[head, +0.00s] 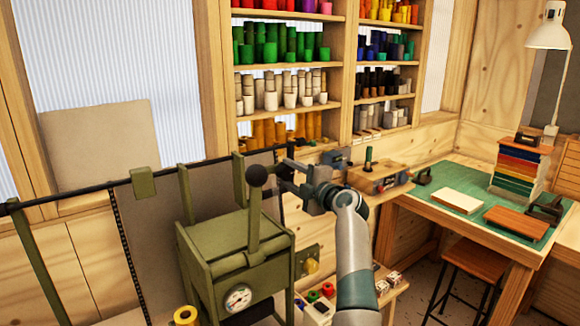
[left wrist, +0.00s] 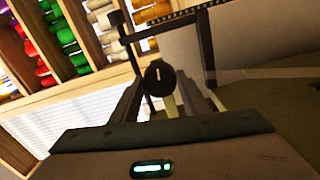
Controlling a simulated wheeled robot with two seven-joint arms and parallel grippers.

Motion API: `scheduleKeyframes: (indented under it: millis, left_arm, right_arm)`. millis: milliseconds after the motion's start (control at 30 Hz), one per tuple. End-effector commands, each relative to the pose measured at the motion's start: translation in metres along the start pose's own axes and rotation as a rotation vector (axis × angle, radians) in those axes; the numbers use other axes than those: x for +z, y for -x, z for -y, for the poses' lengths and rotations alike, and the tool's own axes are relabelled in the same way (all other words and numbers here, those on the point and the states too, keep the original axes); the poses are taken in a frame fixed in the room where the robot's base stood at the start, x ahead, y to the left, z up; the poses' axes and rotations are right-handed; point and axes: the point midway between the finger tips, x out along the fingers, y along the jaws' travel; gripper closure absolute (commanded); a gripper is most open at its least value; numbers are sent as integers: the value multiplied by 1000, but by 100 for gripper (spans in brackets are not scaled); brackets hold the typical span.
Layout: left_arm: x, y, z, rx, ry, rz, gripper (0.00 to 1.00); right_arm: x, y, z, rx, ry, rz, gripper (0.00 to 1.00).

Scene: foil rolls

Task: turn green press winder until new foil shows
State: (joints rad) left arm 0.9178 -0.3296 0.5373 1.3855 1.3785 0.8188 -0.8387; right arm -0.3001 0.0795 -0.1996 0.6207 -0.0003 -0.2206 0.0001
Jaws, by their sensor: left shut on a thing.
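The green press (head: 235,262) stands at the centre of the head view, with a round dial on its front and an upright lever topped by a black ball (head: 257,175). My left gripper (head: 284,182) is just right of and behind that ball, at the right end of the dark horizontal bar. In the left wrist view its fingers (left wrist: 160,95) are closed around a dark round knob (left wrist: 158,76) with a pale mark, which seems to be the winder. The head view does not show this grip clearly. I cannot make out the foil's state. My right gripper is out of view.
Shelves of coloured rolls (head: 285,48) stand behind the press. A wooden bench with a green mat (head: 440,200) is at the right, with a stool (head: 475,255) below. A yellow roll (head: 185,315) and a low table with small items (head: 390,280) are near the press.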

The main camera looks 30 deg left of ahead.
Motion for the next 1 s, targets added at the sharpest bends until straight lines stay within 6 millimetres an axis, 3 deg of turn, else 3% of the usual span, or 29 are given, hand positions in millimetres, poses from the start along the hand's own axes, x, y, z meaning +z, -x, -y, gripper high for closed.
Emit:
scheduleKeyframes:
  millis: [500, 533, 600, 1000]
  left_arm:
    - [1, 0, 0, 1, -29, 2, 81]
    - [1, 0, 0, 1, -29, 2, 54]
    - [1, 0, 0, 1, -29, 2, 40]
    - [0, 0, -2, 1, -27, 0, 40]
  right_arm:
    - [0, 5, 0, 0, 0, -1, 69]
    - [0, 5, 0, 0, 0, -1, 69]
    - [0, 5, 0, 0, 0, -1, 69]
    - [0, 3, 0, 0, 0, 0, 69]
